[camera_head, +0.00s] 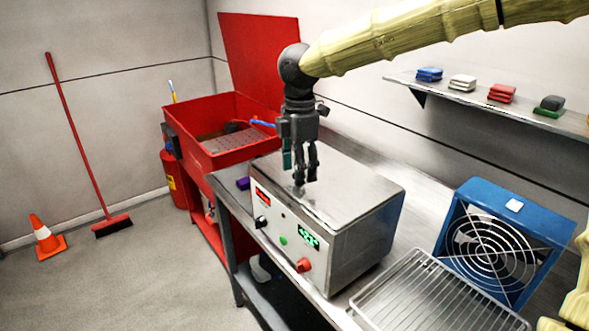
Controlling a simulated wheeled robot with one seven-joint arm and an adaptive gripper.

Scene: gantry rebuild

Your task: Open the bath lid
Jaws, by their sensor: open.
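The bath (345,262) is a steel box on the bench, with red and green displays and knobs on its front. Its flat steel lid (352,192) lies shut on top. My gripper (306,182) points down over the left part of the lid, with its dark fingers apart. The fingertips are at or just above the lid; I cannot tell whether they touch it. A small dark shape shows by the fingertips, partly hidden by them. I cannot tell whether it is a handle.
A blue fan (548,222) and a wire rack (425,300) stand right of the bath. A red washer tub (228,158) with a raised lid (262,58) is behind it on the left. A shelf (470,97) with sponge-like blocks is on the wall. A cone (45,240) and broom (112,225) are on the floor.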

